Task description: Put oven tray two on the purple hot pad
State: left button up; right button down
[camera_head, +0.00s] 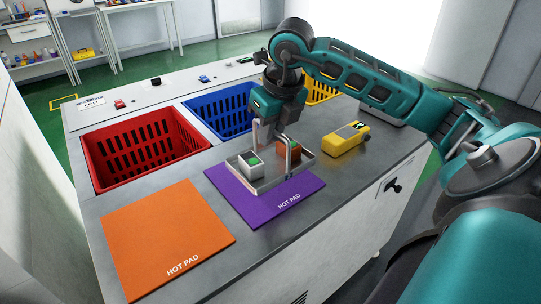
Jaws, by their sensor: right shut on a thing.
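A small metal tray with an upright handle (262,187) is over the purple hot pad (240,201). It carries a white box with a green top (250,166) and an orange-brown box with a green top (288,152). I cannot tell whether the tray touches the pad or hangs just above it. No number on the tray is readable. My right gripper (276,137) points down above the tray and is shut on the tray's handle. My left gripper is not in view.
An orange hot pad (165,235) lies at the front left. Red (145,149), blue (225,106) and yellow (322,88) baskets are sunk in the counter behind. A yellow device (345,140) lies right of the tray. Small objects line the back edge.

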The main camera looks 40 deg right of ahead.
aim_at(268, 162)
notch_tip(268, 162, down, 5)
jog(key=shift+f, duration=0.2)
jog(key=shift+w, duration=0.1)
jog(key=shift+f+b, duration=0.15)
jog(key=shift+b, duration=0.25)
jog(key=c, duration=1.1)
grip_release()
jog(key=shift+r, duration=0.45)
jog(key=p+v, duration=0.1)
jog(key=v, duration=1)
jog(key=shift+s+r+p, duration=0.2)
jog(key=shift+s+p, duration=0.05)
jog(key=shift+p, duration=0.05)
jog(key=shift+s+f, duration=0.1)
